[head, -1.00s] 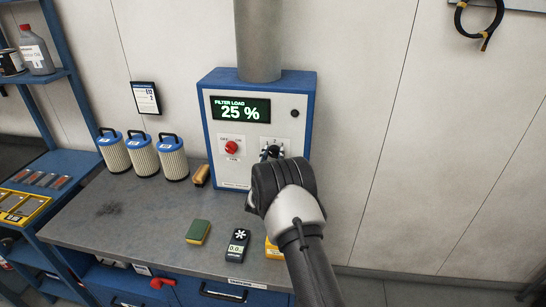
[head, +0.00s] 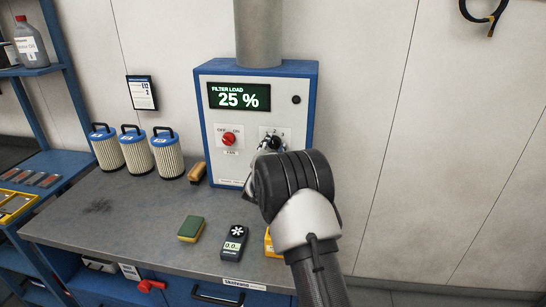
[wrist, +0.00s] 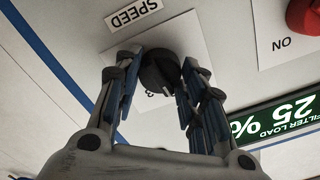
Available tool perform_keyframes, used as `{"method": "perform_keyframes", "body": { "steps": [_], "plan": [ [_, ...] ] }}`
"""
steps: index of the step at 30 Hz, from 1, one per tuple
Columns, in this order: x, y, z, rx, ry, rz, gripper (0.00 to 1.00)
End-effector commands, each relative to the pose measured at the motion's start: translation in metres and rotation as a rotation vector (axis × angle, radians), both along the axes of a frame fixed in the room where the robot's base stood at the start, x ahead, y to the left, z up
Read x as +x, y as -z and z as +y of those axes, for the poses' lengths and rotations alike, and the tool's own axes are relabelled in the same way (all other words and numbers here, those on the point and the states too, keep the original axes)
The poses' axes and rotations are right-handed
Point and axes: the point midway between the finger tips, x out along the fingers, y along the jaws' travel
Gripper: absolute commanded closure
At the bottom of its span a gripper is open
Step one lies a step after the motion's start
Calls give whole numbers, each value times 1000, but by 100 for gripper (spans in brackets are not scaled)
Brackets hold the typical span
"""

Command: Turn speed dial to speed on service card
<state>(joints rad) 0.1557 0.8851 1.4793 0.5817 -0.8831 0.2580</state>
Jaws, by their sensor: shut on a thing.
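The dark speed dial (wrist: 160,70) is on a white plate labelled SPEED, seen upside down in the wrist view. A "3" shows at its edge; other numbers are hidden. In the head view the dial is mostly behind my gripper (head: 267,145), with "1 2" visible above it. My gripper's fingers (wrist: 163,72) are closed on the dial from both sides in the wrist view. The framed card (head: 142,92) hangs on the wall left of the blue control box (head: 202,130). It shows a large "2" under another line too small to read surely.
A red OFF/ON knob (head: 228,139) sits left of the dial, below a display (head: 239,97) reading FILTER LOAD 25 %. Several filters (head: 136,149), a brush (head: 197,173), a sponge (head: 191,228) and a meter (head: 234,243) stand or lie on the bench (head: 130,225).

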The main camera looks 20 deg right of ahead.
Motion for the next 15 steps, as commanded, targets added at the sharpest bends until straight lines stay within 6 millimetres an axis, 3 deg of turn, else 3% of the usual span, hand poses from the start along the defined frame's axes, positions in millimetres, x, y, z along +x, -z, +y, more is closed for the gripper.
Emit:
{"method": "perform_keyframes", "body": {
  "steps": [15],
  "plan": [
    [0, -1, 0, 109, 0, -76, 86]
  ]
}}
